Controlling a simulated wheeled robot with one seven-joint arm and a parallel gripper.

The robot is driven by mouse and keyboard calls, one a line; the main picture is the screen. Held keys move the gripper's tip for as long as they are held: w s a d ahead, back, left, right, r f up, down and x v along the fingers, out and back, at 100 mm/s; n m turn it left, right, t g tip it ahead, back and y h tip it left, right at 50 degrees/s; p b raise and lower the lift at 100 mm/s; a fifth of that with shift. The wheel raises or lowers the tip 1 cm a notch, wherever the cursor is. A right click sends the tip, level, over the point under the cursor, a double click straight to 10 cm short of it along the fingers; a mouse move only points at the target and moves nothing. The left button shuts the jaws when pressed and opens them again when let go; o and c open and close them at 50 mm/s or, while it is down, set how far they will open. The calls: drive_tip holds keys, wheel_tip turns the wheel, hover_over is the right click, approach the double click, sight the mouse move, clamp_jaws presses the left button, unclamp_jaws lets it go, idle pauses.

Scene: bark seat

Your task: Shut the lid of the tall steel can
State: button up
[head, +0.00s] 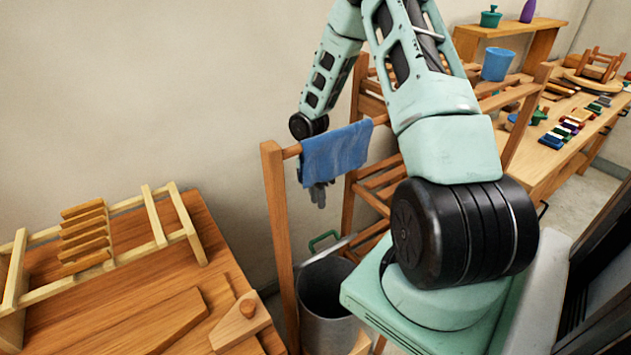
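The tall steel can (329,337) stands on the floor between the wooden table and my base. Its mouth faces up and its dark inside shows. Its grey lid (330,249) stands raised at the back of the rim, with a green handle (323,239) at its upper left. My gripper (318,196) hangs above the can and lid, apart from them in the picture. A blue cloth hides most of it; only the grey finger ends show below the cloth, so its opening is unclear.
The blue cloth (336,152) hangs over the rail of a wooden stand (277,225), whose post rises close to the can's left. A table (236,283) with a wooden rack (88,238) is at left. A long bench with several small items is at right.

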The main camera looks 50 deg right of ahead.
drive_tip(key=r, duration=0.4)
drive_tip(key=w+r, duration=0.1)
drive_tip(key=shift+d+r, duration=0.1)
drive_tip(key=shift+r, duration=0.3)
